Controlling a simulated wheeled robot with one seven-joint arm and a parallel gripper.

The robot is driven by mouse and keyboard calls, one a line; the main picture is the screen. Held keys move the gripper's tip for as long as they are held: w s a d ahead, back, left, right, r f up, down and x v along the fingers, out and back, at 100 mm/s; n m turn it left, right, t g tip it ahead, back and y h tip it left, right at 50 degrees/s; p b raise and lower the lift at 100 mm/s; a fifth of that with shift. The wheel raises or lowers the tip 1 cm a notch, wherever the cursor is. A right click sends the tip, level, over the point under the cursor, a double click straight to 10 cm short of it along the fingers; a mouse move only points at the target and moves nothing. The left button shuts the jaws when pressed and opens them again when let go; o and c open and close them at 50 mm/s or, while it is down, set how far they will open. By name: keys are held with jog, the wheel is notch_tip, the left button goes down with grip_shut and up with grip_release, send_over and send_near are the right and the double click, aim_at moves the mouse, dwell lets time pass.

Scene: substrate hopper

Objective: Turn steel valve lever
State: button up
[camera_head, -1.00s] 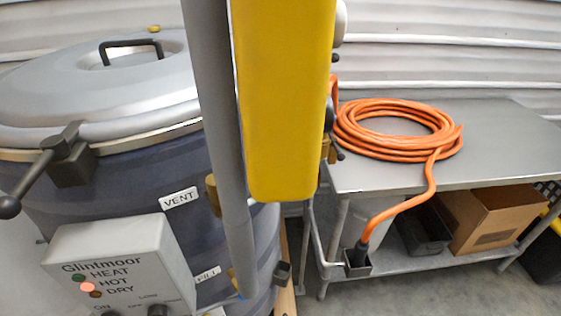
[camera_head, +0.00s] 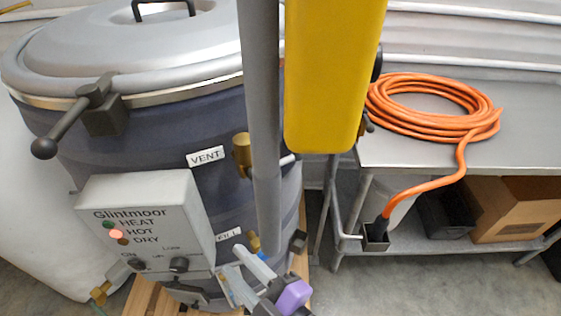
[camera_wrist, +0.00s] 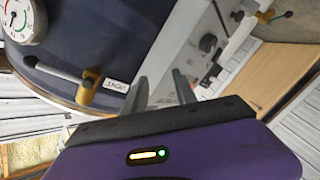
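A dark blue vessel (camera_head: 220,120) with a grey lid stands at left in the head view. A brass valve (camera_head: 241,155) sits beside its VENT label, and another brass fitting (camera_head: 253,241) sits beside FILL. A pale lever end (camera_head: 287,160) shows just right of a grey pole that hides the rest. In the wrist view, a grey steel lever (camera_wrist: 58,74) runs left from a brass valve body (camera_wrist: 88,86) beside a label too small to read. My gripper (camera_head: 230,262) is low, near the FILL fitting. Its fingers (camera_wrist: 160,85) are apart, with nothing between them, clear of that lever.
The grey pole (camera_head: 260,100) and a yellow panel (camera_head: 335,75) stand close in front of the camera. A Glintmoor control box (camera_head: 150,215) is on the vessel. At right, a steel table (camera_head: 540,120) bears a coiled orange hose (camera_head: 435,107). A gauge (camera_wrist: 22,20) shows at upper left.

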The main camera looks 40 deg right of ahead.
jog(key=w+d+r+n+h, duration=0.1)
jog(key=w+d+r+h, duration=0.1)
jog(key=w+r+h, duration=0.25)
jog(key=s+d+r+m+g+h, duration=0.2)
jog(key=d+r+h, duration=0.2)
jog(key=d+h, duration=0.6)
jog(key=p+x, duration=0.1)
jog(key=x, duration=0.2)
jog(key=p+x, duration=0.1)
jog(key=x, duration=0.3)
jog(key=shift+w+f, duration=0.1)
jog(key=shift+w, duration=0.3)
grip_shut()
